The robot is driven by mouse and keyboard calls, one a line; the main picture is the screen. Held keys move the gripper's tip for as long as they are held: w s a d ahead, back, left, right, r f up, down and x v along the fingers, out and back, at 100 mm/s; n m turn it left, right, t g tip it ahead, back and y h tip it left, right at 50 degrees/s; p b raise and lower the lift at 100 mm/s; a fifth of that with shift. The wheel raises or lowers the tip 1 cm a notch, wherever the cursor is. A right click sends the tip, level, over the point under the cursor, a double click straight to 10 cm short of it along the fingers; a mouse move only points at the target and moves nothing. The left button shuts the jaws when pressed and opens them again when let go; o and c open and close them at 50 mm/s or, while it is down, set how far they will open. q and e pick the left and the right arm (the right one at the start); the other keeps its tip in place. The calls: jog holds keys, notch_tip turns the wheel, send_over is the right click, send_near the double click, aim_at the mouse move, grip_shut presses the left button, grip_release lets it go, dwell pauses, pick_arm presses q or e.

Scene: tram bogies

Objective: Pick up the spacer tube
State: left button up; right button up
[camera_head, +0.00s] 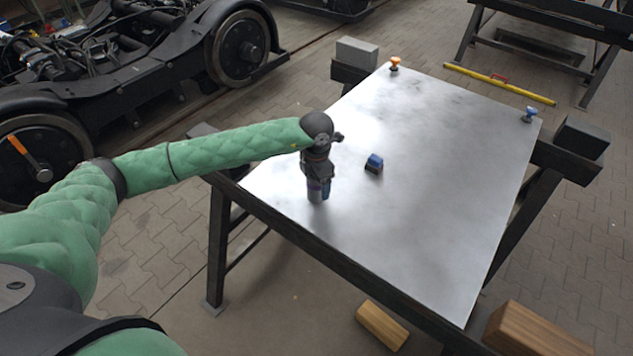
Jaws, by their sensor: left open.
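My left gripper (319,192) points down over the left part of the shiny metal sheet on the trestle table. It is open, with its fingertips low, close to the sheet. A small grey cylindrical shape with a blue part beside it shows at the fingertips. I cannot tell for sure which of this is the spacer tube and which is finger, as the gripper covers much of it. No other tube shows on the sheet. My right gripper is not in view.
A small blue and black block (374,163) lies right of the gripper on the metal sheet (430,200). An orange-topped knob (395,64) and a blue-topped knob (529,114) stand at the far corners. Wooden blocks (381,326) lie below. The sheet's right half is clear.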

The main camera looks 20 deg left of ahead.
pick_arm(q)
jog(key=shift+f, duration=0.25)
jog(key=c, duration=1.1)
jog(key=shift+r, duration=0.1)
